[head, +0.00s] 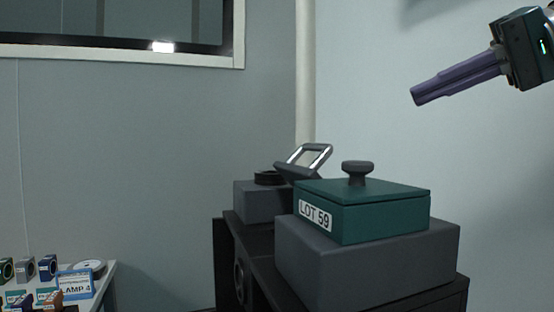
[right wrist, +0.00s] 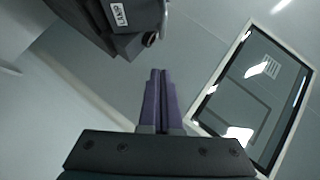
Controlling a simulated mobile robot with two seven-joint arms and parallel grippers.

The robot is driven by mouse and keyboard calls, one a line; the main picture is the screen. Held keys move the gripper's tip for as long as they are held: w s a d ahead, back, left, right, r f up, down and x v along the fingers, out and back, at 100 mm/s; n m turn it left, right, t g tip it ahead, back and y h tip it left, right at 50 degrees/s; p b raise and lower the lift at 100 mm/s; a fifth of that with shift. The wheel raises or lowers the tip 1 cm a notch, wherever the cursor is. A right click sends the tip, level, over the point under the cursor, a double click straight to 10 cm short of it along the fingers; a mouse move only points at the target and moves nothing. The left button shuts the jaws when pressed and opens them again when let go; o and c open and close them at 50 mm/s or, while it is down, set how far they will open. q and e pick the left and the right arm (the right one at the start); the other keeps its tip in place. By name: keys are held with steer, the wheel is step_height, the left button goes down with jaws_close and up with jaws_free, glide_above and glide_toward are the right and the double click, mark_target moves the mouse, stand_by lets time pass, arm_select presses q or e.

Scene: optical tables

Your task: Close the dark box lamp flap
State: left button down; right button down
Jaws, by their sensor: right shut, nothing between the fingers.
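A dark grey box (head: 257,203) stands on a black cabinet, with a round black ring on its top. A grey flap with an open frame (head: 303,160) stands tilted up at its right end, raised off the top. My right gripper (head: 417,96) is up at the right, apart from the flap and above the boxes. Its purple fingers (right wrist: 157,73) are shut and empty. My left gripper is not in view.
A green box marked LOT 59 (head: 378,215) with a dark knob sits on a grey block (head: 375,268), in front of the dark box and partly hiding it. A white table (head: 107,284) with small parts and a "LAMP 4" sign is at lower left. The air above the boxes is clear.

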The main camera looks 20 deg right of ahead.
steer(key=s+a+f+p+x, duration=0.1)
steer(key=s+p+x, duration=0.1)
steer(key=x, duration=1)
steer(key=shift+w+a+p, duration=0.15)
steer(key=shift+a+p, duration=0.4)
steer(key=shift+p, duration=0.1)
steer(key=shift+f, duration=0.1)
